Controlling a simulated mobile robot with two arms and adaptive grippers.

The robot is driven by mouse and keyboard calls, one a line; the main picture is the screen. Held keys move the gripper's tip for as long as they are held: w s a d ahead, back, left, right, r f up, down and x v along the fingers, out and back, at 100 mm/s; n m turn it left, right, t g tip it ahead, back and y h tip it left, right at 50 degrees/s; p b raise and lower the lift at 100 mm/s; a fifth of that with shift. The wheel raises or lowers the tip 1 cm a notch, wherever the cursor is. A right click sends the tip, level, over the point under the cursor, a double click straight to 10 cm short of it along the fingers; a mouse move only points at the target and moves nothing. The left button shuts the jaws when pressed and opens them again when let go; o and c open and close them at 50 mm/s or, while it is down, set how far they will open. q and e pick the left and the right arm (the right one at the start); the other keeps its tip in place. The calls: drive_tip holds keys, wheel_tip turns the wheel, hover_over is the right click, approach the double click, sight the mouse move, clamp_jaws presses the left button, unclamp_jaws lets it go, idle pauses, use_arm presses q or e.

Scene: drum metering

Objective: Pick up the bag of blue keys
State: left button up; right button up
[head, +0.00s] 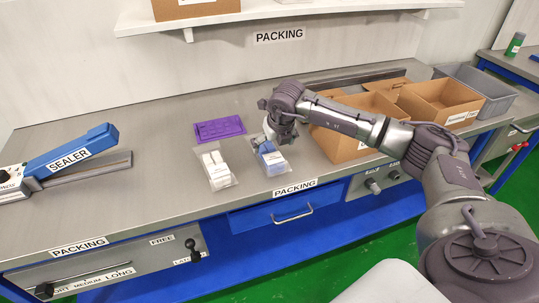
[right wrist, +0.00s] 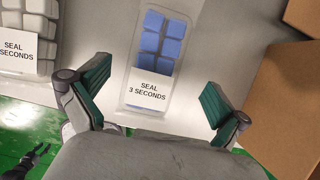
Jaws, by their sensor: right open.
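The bag of blue keys (head: 271,161) is a clear bag lying flat on the grey packing bench, right of a bag of white keys (head: 216,168). In the right wrist view the bag of blue keys (right wrist: 158,58) shows blue square keys and a label reading "SEAL 3 SECONDS". My right gripper (head: 272,142) is over the far end of the bag in the head view and hides part of it. In the right wrist view its two fingers (right wrist: 153,100) are spread wide, one on each side of the bag, with nothing between them gripped. My left gripper is out of view.
The bag of white keys lies close on the left. A purple mat (head: 219,128) lies behind it. Cardboard boxes (head: 352,140) stand close on the right, with a grey bin (head: 478,88) beyond. A blue sealer (head: 70,157) stands at the left; the bench between is clear.

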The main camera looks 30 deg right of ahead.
sight(270, 151)
drive_tip(key=x, duration=0.3)
drive_tip(key=p+x, duration=0.1)
drive_tip(key=shift+w+a+f, duration=0.1)
drive_tip(key=shift+a+f, duration=0.15)
drive_tip(key=shift+f, duration=0.05)
drive_tip(key=shift+c, duration=0.2)
drive_tip(key=c, duration=1.3)
